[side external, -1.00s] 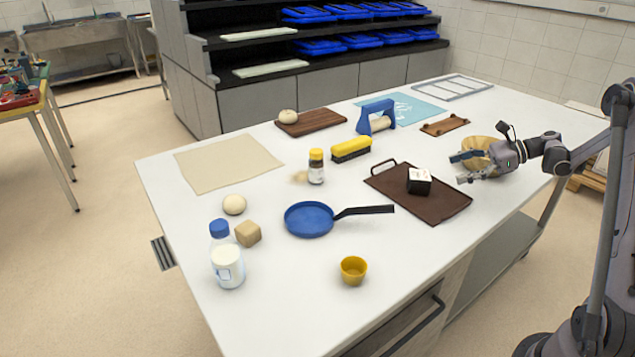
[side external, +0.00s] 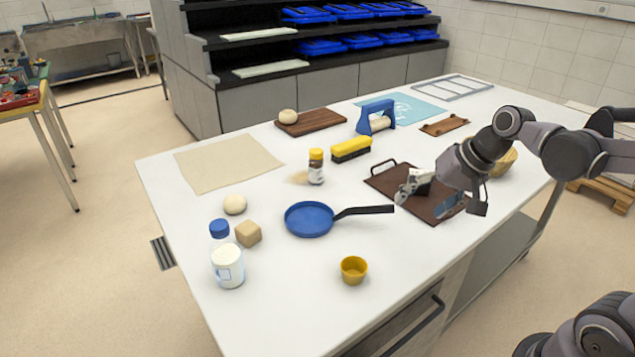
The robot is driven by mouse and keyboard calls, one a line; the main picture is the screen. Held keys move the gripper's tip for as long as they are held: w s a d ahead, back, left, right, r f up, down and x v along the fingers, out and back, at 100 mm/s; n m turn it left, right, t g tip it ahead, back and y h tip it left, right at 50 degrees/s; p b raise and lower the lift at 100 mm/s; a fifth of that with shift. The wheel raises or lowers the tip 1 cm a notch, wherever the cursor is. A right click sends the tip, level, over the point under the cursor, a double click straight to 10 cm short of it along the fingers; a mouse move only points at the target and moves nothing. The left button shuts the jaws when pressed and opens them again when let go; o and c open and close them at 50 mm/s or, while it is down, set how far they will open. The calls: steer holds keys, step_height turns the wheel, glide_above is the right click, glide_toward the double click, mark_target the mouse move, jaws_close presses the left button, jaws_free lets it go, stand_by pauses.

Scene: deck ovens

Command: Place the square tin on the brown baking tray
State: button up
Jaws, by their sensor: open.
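The brown baking tray (side external: 382,183) lies flat on the white table, with a handle at its far left end.
A blue pan (side external: 310,219) lies left of the tray, its handle pointing towards it. A yellow cup (side external: 354,269) stands nearer the front. A wooden bowl (side external: 503,163) is behind my arm. A yellow-and-black brush (side external: 351,149) and a blue-framed roller (side external: 376,117) are farther back.

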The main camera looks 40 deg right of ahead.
steer(key=shift+s+a+f+n+t+h, duration=0.2)
steer(key=shift+s+a+n, duration=0.4)
steer(key=shift+n, duration=0.65)
steer(key=shift+s+a+f+n+t+h, duration=0.1)
steer(key=shift+s+a+n+t+h, duration=0.25)
steer(key=shift+s+n, duration=0.75)
steer(key=shift+s+a+f+n+t+h, duration=0.1)
steer(key=shift+s+a+n+t+h, duration=0.3)
steer(key=shift+n, duration=0.95)
